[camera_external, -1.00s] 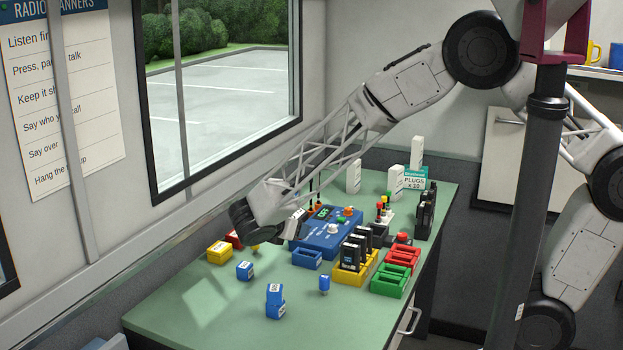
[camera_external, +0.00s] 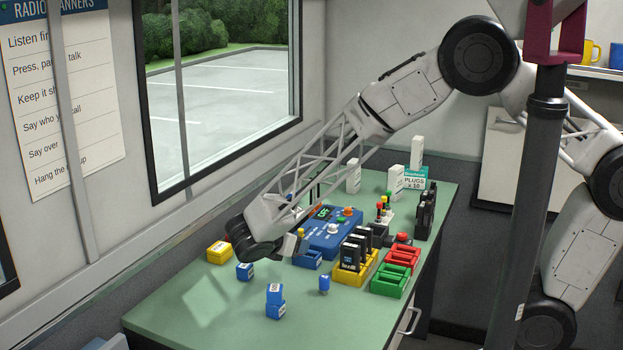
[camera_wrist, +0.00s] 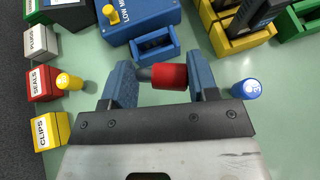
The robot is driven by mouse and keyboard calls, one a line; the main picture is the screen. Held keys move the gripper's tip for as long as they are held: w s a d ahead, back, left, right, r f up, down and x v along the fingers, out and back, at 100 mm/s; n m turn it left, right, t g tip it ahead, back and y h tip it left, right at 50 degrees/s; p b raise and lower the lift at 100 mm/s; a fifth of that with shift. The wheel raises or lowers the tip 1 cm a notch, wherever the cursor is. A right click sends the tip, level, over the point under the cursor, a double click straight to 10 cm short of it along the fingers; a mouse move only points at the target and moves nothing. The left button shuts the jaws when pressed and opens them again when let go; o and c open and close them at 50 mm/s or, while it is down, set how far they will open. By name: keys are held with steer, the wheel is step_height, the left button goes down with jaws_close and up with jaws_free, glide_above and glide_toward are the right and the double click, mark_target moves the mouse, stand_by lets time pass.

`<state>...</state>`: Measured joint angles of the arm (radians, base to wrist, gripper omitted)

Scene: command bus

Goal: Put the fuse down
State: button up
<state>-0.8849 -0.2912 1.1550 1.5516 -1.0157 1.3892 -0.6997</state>
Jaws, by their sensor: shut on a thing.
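The fuse looks to be the red cylinder with a dark grey end (camera_wrist: 168,76), lying sideways between the two blue-grey fingers of my gripper (camera_wrist: 162,80) in the wrist view. The fingers are shut on it. In the external view my gripper (camera_external: 290,247) is low over the green bench, just left of the small blue holder (camera_external: 308,260), and hides the fuse. In the wrist view this blue holder (camera_wrist: 154,46) is empty and lies just beyond the red cylinder. I cannot tell whether the cylinder touches the bench.
A blue cylinder (camera_wrist: 248,88) and a yellow cylinder (camera_wrist: 70,82) stand either side of my fingers. Boxes marked CLIPS (camera_wrist: 50,130), SEALS (camera_wrist: 42,83) and PLUGS (camera_wrist: 38,42) line the left. A blue meter (camera_external: 328,232) and yellow rack (camera_external: 350,278) stand near.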

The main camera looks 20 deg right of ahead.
mark_target(294, 279)
steer(key=shift+f, duration=1.75)
steer(key=shift+f, duration=2.05)
steer(key=shift+f, duration=0.15)
steer(key=o, duration=1)
